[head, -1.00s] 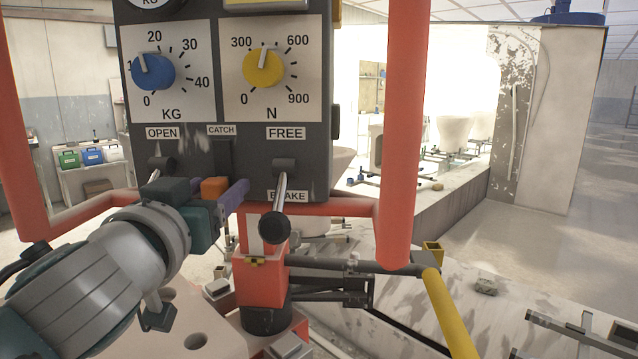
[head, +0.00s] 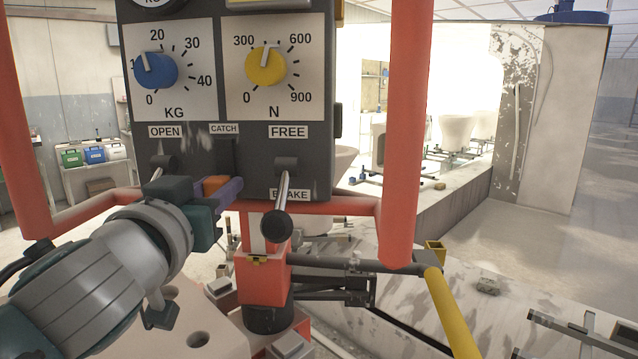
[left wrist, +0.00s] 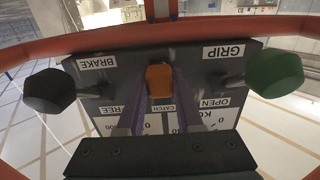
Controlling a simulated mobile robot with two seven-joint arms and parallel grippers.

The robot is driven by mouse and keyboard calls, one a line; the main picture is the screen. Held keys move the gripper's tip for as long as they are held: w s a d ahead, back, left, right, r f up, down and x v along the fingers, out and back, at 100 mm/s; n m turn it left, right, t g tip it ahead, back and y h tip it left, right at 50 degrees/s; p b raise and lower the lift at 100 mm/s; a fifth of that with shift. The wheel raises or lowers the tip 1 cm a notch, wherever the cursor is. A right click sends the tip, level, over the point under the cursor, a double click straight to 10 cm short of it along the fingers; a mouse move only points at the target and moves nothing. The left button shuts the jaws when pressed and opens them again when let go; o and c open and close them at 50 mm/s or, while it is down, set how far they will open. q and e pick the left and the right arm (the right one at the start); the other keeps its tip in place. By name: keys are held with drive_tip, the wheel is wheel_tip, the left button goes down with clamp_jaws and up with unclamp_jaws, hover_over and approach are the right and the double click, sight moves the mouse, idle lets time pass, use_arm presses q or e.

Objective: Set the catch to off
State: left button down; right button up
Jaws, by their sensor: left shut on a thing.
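The catch, with an orange tip (head: 215,184), is at the lower edge of the dark control panel (head: 255,165), below the CATCH label (head: 224,128). My left gripper (head: 226,194) reaches it from the lower left, with its purple fingers shut on the catch. In the left wrist view, which shows the panel upside down, the orange tip (left wrist: 160,80) stands between the two fingers (left wrist: 160,115). No on or off marking is readable, and the fingers hide part of the catch. My right gripper is not in view.
The black-knobbed lever (head: 276,225) beside the catch hangs down at the BRAKE label. The green-knobbed lever (left wrist: 274,75) is on the other side, by GRIP. Red frame tubes (head: 400,130) surround the panel. Blue (head: 155,70) and yellow (head: 266,66) dials sit above.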

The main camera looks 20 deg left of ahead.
sight(226, 145)
use_arm(q)
drive_tip(key=shift+r, duration=0.15)
idle(0.6)
wheel_tip(226, 145, up, 4)
drive_tip(key=p, duration=0.4)
drive_tip(key=shift+r, duration=0.2)
drive_tip(key=c, duration=0.6)
unclamp_jaws()
drive_tip(key=shift+o, duration=0.2)
drive_tip(key=shift+f, duration=0.1)
